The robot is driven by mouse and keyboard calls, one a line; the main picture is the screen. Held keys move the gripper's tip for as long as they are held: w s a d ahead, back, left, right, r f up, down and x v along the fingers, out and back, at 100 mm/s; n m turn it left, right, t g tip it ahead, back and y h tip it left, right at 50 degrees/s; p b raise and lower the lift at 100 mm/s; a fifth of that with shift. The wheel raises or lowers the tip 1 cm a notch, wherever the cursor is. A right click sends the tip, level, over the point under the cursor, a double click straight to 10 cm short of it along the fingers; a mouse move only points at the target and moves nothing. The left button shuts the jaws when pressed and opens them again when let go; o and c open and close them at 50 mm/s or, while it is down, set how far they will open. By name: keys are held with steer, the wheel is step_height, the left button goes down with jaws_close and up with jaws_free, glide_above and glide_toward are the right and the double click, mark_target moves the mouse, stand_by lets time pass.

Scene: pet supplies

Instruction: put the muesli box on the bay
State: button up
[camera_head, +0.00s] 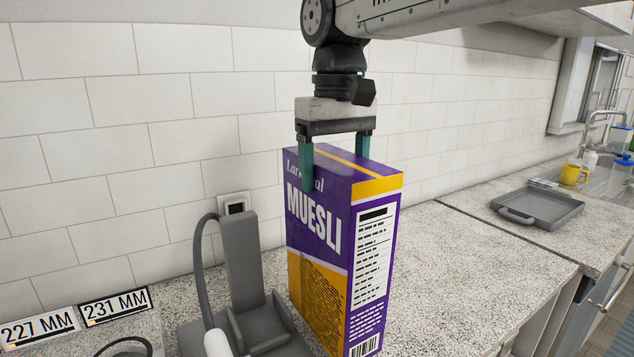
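The muesli box (318,245) is purple and yellow and stands upright in the middle of the view. My gripper (336,160) is above it, pointing down, with its green fingers on either side of the box's thickness at the top. One finger lies over the front face. The other goes down behind the back edge, its tip hidden. The gripper looks shut on the box. The lower edge of the box reaches the bottom of the picture, so I cannot tell if it touches the counter. No part is clearly marked as the bay.
A grey stand (241,265) with a low cradle and a cable is close left of the box. Labels reading 227 MM (38,330) and 231 MM (114,305) are at lower left. A grey tray (537,207) lies on the right counter, near a yellow mug (571,174). The counter between is clear.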

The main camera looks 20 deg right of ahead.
mark_target(317, 150)
steer(key=w, duration=0.3)
steer(key=w+a, duration=0.1)
steer(key=w, duration=0.1)
steer(key=shift+w+f, duration=0.15)
steer(key=shift+f, duration=2)
steer(key=o, duration=1.9)
steer(key=shift+c, duration=0.2)
